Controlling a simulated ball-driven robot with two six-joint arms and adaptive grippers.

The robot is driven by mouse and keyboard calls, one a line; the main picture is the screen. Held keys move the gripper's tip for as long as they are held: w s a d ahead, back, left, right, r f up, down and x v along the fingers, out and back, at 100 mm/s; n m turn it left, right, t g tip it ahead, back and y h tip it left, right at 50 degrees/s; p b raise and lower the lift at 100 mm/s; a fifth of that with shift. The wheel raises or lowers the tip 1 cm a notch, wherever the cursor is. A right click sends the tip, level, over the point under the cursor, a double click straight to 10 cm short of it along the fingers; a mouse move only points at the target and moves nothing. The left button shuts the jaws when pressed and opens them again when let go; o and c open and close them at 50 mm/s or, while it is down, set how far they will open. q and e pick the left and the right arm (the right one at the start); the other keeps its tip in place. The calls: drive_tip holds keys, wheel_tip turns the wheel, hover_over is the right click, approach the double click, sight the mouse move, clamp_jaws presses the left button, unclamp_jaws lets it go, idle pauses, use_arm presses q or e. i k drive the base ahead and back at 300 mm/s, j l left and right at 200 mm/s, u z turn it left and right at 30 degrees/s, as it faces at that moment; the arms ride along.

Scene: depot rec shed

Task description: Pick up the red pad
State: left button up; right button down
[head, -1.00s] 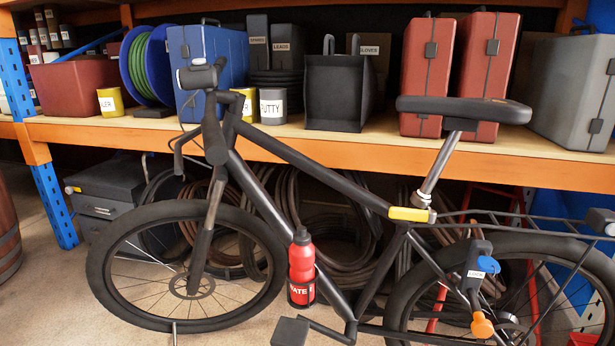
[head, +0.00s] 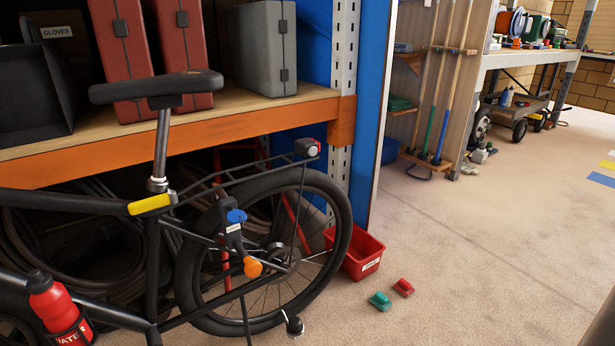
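A small red pad (head: 403,288) lies on the floor to the right of the bicycle's rear wheel. A similar teal pad (head: 380,301) lies just to its left and slightly nearer; a narrow gap seems to separate them. A red bin (head: 357,254) with a white label stands on the floor behind the pads, beside the rear wheel. Neither of my grippers shows in the head view.
The bicycle (head: 262,262) stands at the left before an orange-edged shelf (head: 240,112) holding cases. The concrete floor (head: 490,240) to the right is open. Long-handled tools (head: 440,105) stand in a rack behind, and a wheeled cart (head: 515,108) is farther back.

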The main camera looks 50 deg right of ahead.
sight(406, 288)
drive_tip(key=z, duration=2.3)
